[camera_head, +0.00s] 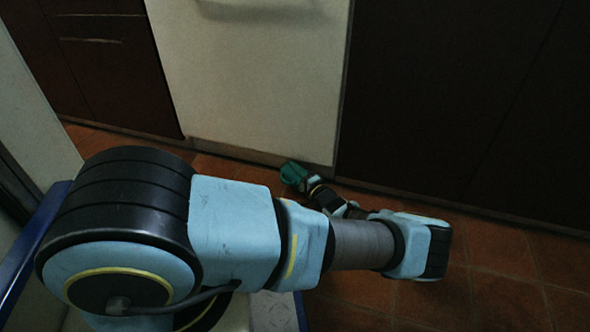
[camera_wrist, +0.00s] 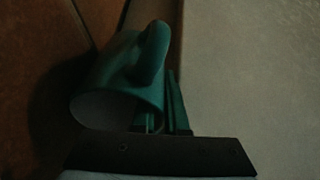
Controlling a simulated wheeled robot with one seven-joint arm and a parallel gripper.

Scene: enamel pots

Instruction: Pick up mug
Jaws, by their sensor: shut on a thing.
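The teal green mug (camera_wrist: 113,78) lies tilted in the wrist view, with its pale open mouth towards the camera and its handle at the upper right. My gripper (camera_wrist: 162,104) is shut on the mug at its right side, by the rim; one finger shows outside the wall and the other is partly hidden. In the head view the mug (camera_head: 292,174) is small, at the end of my arm, low in front of the pale cabinet door. I cannot tell whether it touches the floor.
A brown-red tiled floor (camera_head: 500,290) lies below and is clear to the right. The pale cabinet door (camera_head: 255,80) stands close behind the mug, with dark cabinet fronts (camera_head: 450,100) on either side. A blue-edged panel (camera_head: 35,245) is at the left.

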